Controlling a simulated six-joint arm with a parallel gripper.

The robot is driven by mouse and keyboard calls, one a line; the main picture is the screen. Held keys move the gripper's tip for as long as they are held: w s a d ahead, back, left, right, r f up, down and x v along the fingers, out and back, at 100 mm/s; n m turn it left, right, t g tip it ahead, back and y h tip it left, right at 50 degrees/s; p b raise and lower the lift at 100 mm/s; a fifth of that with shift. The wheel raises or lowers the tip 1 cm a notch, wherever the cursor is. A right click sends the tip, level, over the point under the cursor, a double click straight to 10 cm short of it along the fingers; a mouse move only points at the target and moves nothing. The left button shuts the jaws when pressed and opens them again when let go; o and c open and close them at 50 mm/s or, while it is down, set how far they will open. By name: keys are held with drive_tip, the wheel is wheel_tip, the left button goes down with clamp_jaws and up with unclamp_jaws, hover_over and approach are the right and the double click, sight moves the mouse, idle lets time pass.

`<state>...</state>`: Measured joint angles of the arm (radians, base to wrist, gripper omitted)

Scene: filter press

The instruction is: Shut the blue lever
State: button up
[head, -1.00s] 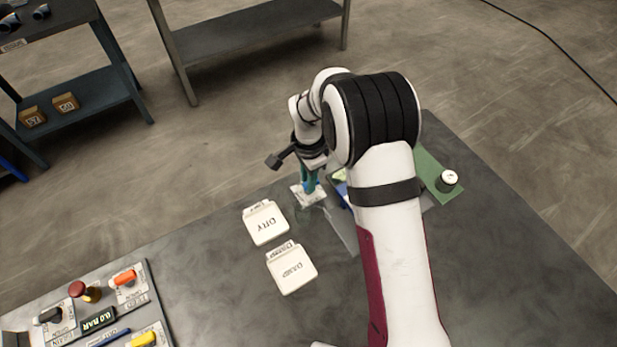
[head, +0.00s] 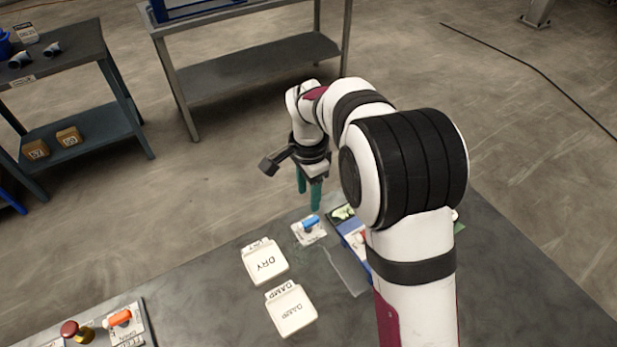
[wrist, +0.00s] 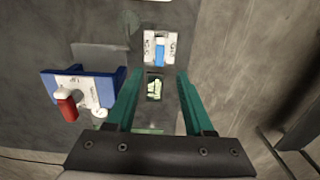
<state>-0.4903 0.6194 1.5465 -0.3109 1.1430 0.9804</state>
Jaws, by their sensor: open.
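The blue lever (head: 311,221) sits on a small white labelled plate (head: 298,236) near the far edge of the table. It also shows in the wrist view (wrist: 159,52), where its handle points along the picture's vertical; the plate's lettering is too small to read. My gripper (head: 309,194) hangs above and just beyond the lever, apart from it.
White pads marked DRY (head: 266,264) and DAMP (head: 290,310) lie nearer. An orange lever (head: 119,318) is at the lower left. The table's far edge is close to my gripper.

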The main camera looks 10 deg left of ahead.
wheel_tip(320, 180, up, 6)
drive_tip(key=shift+f, duration=0.1)
idle(0.4)
drive_tip(key=s+d+r+n+y, duration=0.1)
drive_tip(key=s+d+r, duration=0.2)
drive_tip(key=s+d, duration=0.45)
drive_tip(key=s+d+r+n, duration=0.1)
drive_tip(key=s+d+r, duration=0.2)
drive_tip(key=s+d, duration=0.45)
drive_tip(key=s+d+f, duration=0.1)
drive_tip(key=s, duration=0.5)
drive_tip(key=s+d+f+n, duration=0.1)
drive_tip(key=s+f, duration=0.1)
drive_tip(key=s, duration=0.3)
drive_tip(key=shift+s+d+n+y, duration=0.3)
drive_tip(key=shift+s+d+y, duration=0.05)
drive_tip(key=shift+y, duration=0.05)
